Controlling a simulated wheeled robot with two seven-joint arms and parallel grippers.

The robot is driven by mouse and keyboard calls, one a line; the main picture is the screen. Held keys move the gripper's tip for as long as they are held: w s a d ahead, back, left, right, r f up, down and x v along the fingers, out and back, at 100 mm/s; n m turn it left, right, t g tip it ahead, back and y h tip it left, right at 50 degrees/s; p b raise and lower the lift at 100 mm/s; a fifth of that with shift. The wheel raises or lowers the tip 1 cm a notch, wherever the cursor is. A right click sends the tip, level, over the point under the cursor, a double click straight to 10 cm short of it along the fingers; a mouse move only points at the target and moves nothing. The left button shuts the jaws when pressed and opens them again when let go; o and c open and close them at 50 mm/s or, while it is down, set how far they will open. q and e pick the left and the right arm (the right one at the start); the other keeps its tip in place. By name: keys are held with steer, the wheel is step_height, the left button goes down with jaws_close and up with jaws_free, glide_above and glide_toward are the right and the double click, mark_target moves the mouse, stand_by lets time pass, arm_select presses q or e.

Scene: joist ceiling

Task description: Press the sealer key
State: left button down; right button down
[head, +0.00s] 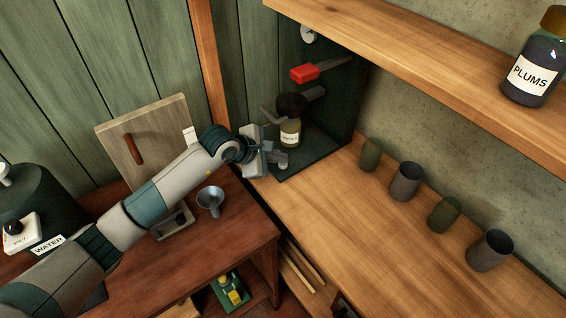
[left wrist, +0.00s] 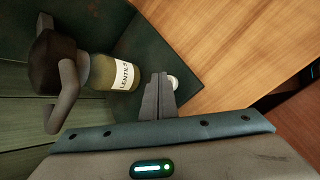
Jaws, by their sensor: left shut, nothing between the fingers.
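The sealer (head: 318,140) is a dark green stand with a red-gripped lever (head: 304,73) and a dark head. A jar labelled LENTILS (head: 290,132) stands upright on its base under the head; the jar also shows in the left wrist view (left wrist: 118,74). My left gripper (head: 281,156) is shut and empty, low over the front of the sealer base, beside the jar. In the left wrist view, a small pale round key (left wrist: 173,82) shows right beside the fingertips (left wrist: 161,82), partly hidden by them. I cannot tell whether they touch. My right gripper is out of view.
Several dark cups (head: 405,181) stand on the wooden counter (head: 350,235) to the right. A shelf (head: 440,65) above holds a PLUMS jar (head: 532,70). A funnel (head: 210,199) stands on the lower red-brown table (head: 232,235) by my left arm.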

mark_target(280, 168)
arm_select(q)
steer(key=shift+f, duration=0.2)
steer(key=shift+r, duration=0.15)
stand_by(0.5)
steer(key=shift+r, duration=0.85)
steer(key=shift+r, duration=0.1)
step_height(280, 168, up, 5)
steer(key=shift+f+p, duration=0.1)
steer(key=shift+p, duration=1.15)
